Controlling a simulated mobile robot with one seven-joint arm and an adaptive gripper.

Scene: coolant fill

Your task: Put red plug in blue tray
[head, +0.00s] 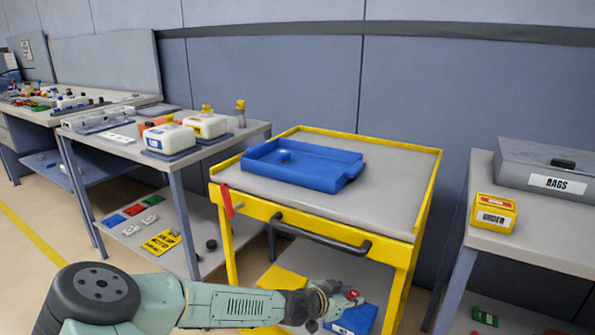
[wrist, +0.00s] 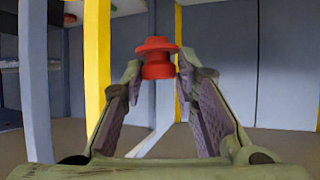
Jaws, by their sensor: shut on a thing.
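The red plug (wrist: 157,58) is a stepped red piece held between the fingertips of my gripper (wrist: 157,72) in the wrist view. In the head view my gripper (head: 340,297) is low in front of the yellow cart, beside its lower shelf, and a bit of the red plug (head: 352,294) shows at its tip. The blue tray (head: 330,176) lies on the cart's grey top, above and behind my gripper.
The yellow cart (head: 432,185) has a dark handle (head: 320,234) along its front, above my gripper. A blue item (head: 356,318) and a yellow item (head: 283,280) are at its lower shelf. Tables with bottles (head: 168,138) and a grey bags box (head: 545,165) flank it.

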